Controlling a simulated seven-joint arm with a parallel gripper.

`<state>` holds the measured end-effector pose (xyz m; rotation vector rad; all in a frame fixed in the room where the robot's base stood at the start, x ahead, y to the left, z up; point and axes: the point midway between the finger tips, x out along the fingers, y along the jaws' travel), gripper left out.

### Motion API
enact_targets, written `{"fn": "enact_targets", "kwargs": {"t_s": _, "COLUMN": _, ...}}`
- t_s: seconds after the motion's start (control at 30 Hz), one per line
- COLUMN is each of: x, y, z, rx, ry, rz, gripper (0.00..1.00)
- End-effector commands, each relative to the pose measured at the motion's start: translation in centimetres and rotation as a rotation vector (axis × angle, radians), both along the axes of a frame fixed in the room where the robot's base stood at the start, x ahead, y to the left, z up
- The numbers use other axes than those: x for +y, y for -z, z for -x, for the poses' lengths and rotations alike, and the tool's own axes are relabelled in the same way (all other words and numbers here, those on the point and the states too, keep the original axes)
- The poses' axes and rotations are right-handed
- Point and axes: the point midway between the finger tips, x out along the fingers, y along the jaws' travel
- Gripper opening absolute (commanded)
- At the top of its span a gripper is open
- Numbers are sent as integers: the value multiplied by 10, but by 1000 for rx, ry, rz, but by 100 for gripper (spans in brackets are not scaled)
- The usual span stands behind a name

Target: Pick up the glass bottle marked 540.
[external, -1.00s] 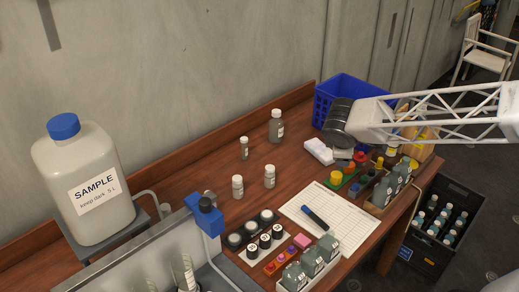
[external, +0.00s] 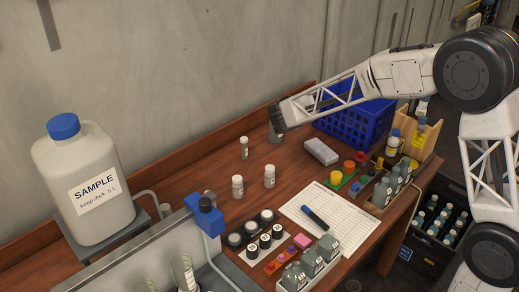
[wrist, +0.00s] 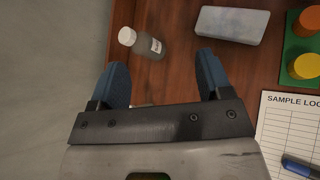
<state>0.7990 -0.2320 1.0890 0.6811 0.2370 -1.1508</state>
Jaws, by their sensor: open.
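A grey glass bottle (wrist: 152,46) with a white cap and a white label shows in the wrist view, just beyond my fingertips and between their lines. The label's number is too small to read. In the external view the bottle (external: 273,133) stands near the back of the bench, mostly hidden by my gripper. My gripper (external: 278,118) is open with nothing in it; its two blue fingers (wrist: 162,68) show apart in the wrist view.
A pale box (external: 321,151) lies right of the bottle, with a blue crate (external: 352,130) behind it. A log sheet with a pen (external: 314,216) lies in front. Racks with several bottles stand at the right and front. A raised wooden edge (external: 215,142) and wall close off the back.

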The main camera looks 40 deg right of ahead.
Motion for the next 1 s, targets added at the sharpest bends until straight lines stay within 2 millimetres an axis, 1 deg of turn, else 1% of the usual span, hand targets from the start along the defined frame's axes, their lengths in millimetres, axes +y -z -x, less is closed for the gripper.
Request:
{"fn": "enact_targets", "kwargs": {"t_s": 0.03, "x": -5, "y": 10, "z": -14, "rx": 26, "ry": -32, "rz": 30, "gripper": 72}}
{"fn": "enact_targets", "kwargs": {"t_s": 0.1, "x": -11, "y": 21, "z": -32, "rx": 63, "ry": -82, "rz": 77, "gripper": 72}}
{"fn": "enact_targets", "kwargs": {"t_s": 0.3, "x": -26, "y": 55, "z": -81, "rx": 165, "ry": -221, "rz": 208, "gripper": 72}}
{"fn": "enact_targets", "kwargs": {"t_s": 0.4, "x": -32, "y": 70, "z": -100, "rx": 207, "ry": -278, "rz": 260, "gripper": 72}}
{"fn": "enact_targets", "kwargs": {"t_s": 0.5, "x": -35, "y": 81, "z": -113, "rx": 238, "ry": -320, "rz": 299, "gripper": 72}}
{"fn": "enact_targets", "kwargs": {"t_s": 0.6, "x": -37, "y": 88, "z": -121, "rx": 256, "ry": -345, "rz": 322, "gripper": 72}}
{"fn": "enact_targets", "kwargs": {"t_s": 0.7, "x": -38, "y": 91, "z": -124, "rx": 265, "ry": -357, "rz": 333, "gripper": 72}}
{"fn": "enact_targets", "kwargs": {"t_s": 1.0, "x": -38, "y": 91, "z": -124, "rx": 265, "ry": -357, "rz": 334, "gripper": 72}}
